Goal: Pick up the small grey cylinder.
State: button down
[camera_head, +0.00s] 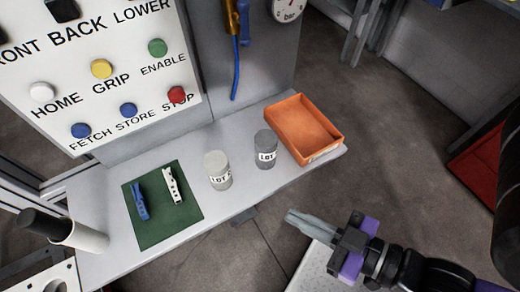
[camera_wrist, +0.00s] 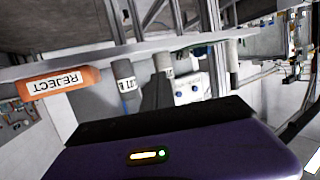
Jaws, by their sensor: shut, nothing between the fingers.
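The small grey cylinder (camera_head: 266,145), with a white label reading LOT, stands upright on the light grey shelf (camera_head: 233,205), close to the left side of the orange tray. It also shows in the wrist view (camera_wrist: 123,69), upside down in the picture. A paler, whitish cylinder (camera_head: 218,166) with a similar label stands to its left. My gripper (camera_head: 290,215) is shut and empty. It is below and right of the grey cylinder in the head view, off the shelf's front edge and apart from everything on it. Its fingertips are not clear in the wrist view.
The orange tray (camera_head: 335,144), labelled REJECT in the wrist view, sits at the shelf's right end. A green mat (camera_head: 152,229) holds a blue clip (camera_head: 140,200) and a white clip (camera_head: 173,186). A button panel (camera_head: 95,65) rises behind; a dark-capped white tube (camera_head: 87,237) lies left.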

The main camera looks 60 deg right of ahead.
aim_at(265, 141)
jog(key=k+j+u, duration=0.15)
jog(key=k, duration=0.3)
jog(key=k+j+u, duration=0.1)
jog(key=k, duration=0.35)
